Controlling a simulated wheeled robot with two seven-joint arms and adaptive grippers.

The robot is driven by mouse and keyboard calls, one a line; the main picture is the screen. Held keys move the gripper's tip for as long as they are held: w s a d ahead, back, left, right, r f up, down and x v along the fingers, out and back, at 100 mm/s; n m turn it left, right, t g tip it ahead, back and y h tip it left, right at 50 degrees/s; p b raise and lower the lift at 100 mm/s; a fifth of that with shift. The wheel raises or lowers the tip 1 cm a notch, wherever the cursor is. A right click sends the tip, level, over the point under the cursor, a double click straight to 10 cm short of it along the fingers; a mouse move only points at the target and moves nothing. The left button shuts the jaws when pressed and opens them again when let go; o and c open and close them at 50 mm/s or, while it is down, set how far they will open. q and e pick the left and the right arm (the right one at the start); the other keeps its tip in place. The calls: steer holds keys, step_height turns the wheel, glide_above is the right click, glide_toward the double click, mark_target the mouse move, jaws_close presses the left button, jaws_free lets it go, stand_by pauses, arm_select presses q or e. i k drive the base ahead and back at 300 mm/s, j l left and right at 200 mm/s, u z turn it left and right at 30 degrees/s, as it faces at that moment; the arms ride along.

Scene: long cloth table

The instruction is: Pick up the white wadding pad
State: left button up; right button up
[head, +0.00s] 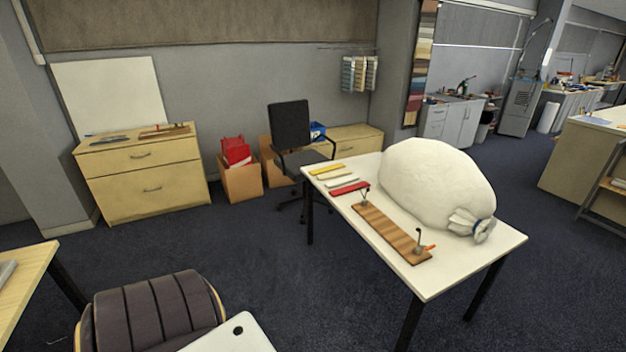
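A white table (468,262) stands right of the middle in the head view. On its far left part lie several thin flat strips in a row, among them a yellow one (327,170), a white one (338,180) and a red one (349,188). The white strip looks like the white wadding pad; it is small here and its material cannot be told. It lies flat, between the yellow and red strips. Neither of my grippers is in view, and nothing touches the strips from above.
A big white tied sack (438,182) fills the table's right side. A wooden board (391,233) with upright metal fittings lies along the near edge. A dark office chair (290,128) stands behind the table. A dark padded seat (150,312) is at lower left. Open carpet lies between.

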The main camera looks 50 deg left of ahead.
mark_target(346, 180)
steer(key=u, duration=1.45)
